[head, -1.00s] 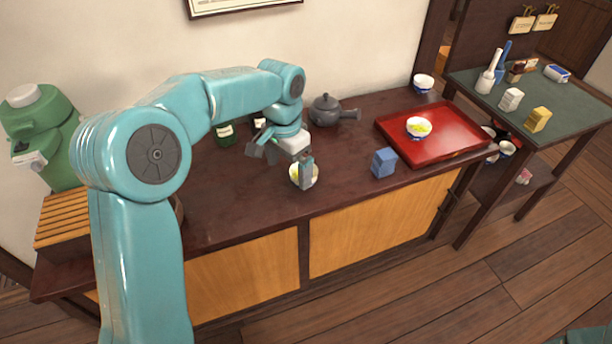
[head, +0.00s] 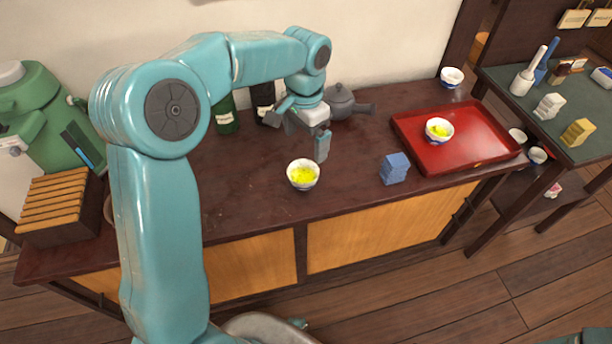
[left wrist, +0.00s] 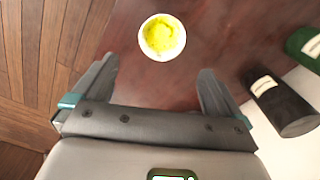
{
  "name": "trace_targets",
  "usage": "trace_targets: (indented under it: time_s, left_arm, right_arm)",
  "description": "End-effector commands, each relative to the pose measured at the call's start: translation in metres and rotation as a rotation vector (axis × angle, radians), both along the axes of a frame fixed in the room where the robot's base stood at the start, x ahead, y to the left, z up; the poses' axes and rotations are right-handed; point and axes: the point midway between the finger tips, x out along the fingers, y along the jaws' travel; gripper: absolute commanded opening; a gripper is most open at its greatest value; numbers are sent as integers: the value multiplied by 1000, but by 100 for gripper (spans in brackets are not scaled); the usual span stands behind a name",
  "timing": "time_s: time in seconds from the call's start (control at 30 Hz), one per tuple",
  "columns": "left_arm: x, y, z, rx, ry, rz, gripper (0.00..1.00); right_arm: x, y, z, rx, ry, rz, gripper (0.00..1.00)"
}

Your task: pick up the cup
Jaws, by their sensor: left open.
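A small white and blue cup (head: 303,183) with yellow contents stands upright on the dark wooden counter (head: 240,195). My left gripper (head: 300,133) is open and empty, behind the cup in the head view and apart from it. In the left wrist view the cup (left wrist: 162,38) lies beyond the fingertips of the gripper (left wrist: 156,76), roughly between their lines. A similar cup with yellow contents (head: 439,138) stands on the red tray (head: 470,150), and another white and blue cup (head: 451,80) stands behind the tray. My right gripper is not in view.
A blue block (head: 394,168) stands right of the cup. A dark teapot (head: 340,102) and dark bottles (head: 226,118) stand behind the gripper. A slatted wooden box (head: 60,205) is at the left. The counter left of the cup is clear.

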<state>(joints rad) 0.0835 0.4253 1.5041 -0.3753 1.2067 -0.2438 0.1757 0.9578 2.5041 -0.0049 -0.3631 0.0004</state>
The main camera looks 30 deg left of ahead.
Motion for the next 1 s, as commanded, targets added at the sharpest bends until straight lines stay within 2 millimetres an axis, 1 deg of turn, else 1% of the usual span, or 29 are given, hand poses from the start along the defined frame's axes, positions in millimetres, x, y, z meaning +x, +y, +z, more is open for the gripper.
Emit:
trace_targets:
  time_s: [0.03, 0.1, 0.2, 0.3, 0.47, 0.7, 0.73, 0.83, 1.0]
  left_arm:
    - [-2, 0, -15, -1, 4, 0, 100]
    - [-3, 0, -32, -2, 5, 0, 100]
    - [-4, 0, -52, -1, 3, -1, 100]
    - [-3, 1, -65, 0, 2, 0, 100]
    - [-2, 1, -75, -1, 1, 1, 100]
    - [1, 6, -113, -1, 2, 0, 100]
    - [2, 6, -116, -1, 1, 0, 100]
    - [3, 6, -123, -1, 0, -1, 100]
    - [3, 6, -123, -1, -1, -1, 100]
  right_arm:
    - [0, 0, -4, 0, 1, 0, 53]
    - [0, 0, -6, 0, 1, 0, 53]
    - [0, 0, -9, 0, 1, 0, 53]
    - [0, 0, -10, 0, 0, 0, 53]
    - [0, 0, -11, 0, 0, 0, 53]
    - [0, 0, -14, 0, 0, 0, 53]
    - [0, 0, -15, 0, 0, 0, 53]
    - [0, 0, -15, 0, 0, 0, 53]
    - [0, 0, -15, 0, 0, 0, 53]
